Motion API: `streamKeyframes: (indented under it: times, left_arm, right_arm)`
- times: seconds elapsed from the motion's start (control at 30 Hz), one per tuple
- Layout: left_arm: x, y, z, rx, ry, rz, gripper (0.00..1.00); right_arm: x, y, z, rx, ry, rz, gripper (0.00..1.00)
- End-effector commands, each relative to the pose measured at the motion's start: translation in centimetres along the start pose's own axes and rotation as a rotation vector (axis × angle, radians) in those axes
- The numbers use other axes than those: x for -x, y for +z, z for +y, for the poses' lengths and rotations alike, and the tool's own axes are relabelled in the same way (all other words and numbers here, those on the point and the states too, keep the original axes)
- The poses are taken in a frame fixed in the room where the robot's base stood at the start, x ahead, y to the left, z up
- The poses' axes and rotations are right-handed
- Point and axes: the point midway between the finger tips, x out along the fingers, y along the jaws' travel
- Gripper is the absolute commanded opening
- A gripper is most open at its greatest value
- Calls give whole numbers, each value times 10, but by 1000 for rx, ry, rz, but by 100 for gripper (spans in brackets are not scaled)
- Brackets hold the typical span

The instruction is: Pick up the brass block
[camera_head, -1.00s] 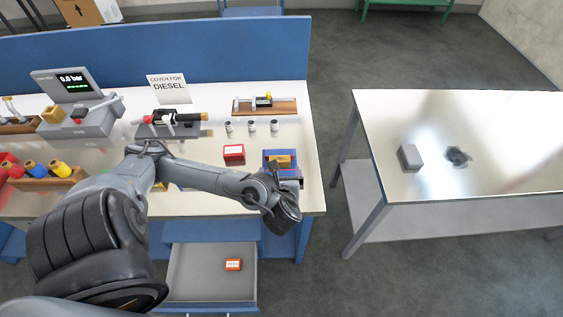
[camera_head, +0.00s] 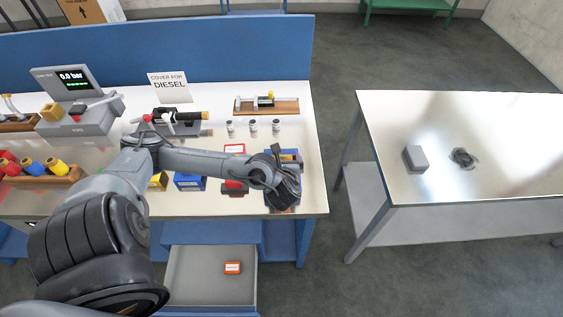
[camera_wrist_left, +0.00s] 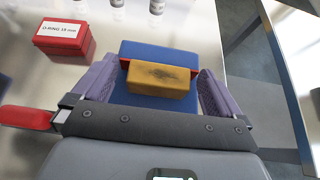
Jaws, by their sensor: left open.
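The brass block (camera_wrist_left: 161,78), yellow with a dark smudge on top, sits on a blue holder (camera_wrist_left: 158,49) with red edging in the left wrist view. My left gripper (camera_wrist_left: 159,68) is open, its purple fingers on either side of the block with a gap on each side. I cannot tell how far above the block the fingertips are. In the head view my left gripper (camera_head: 285,188) is over the right front of the bench and hides the block. My right gripper is not in view.
A red box labelled O-RING (camera_wrist_left: 64,38) stands left of the holder. Several small vials (camera_head: 253,126) stand behind. A separate table (camera_head: 465,110) stands at the right, past a gap.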

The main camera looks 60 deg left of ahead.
Motion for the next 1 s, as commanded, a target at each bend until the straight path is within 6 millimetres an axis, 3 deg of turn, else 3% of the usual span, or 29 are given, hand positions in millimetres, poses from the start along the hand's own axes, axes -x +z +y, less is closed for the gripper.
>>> streamKeyframes:
  times: [0.23, 0.7, 1.0]
  left_arm:
    - [-1, 0, 0, 0, 0, 1, 98]
    - [0, 1, 0, 0, 0, -1, 29]
    - [0, 2, 0, 0, 0, -1, 29]
  right_arm:
    - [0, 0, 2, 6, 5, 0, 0]
    - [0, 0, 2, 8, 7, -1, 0]
    - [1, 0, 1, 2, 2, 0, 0]
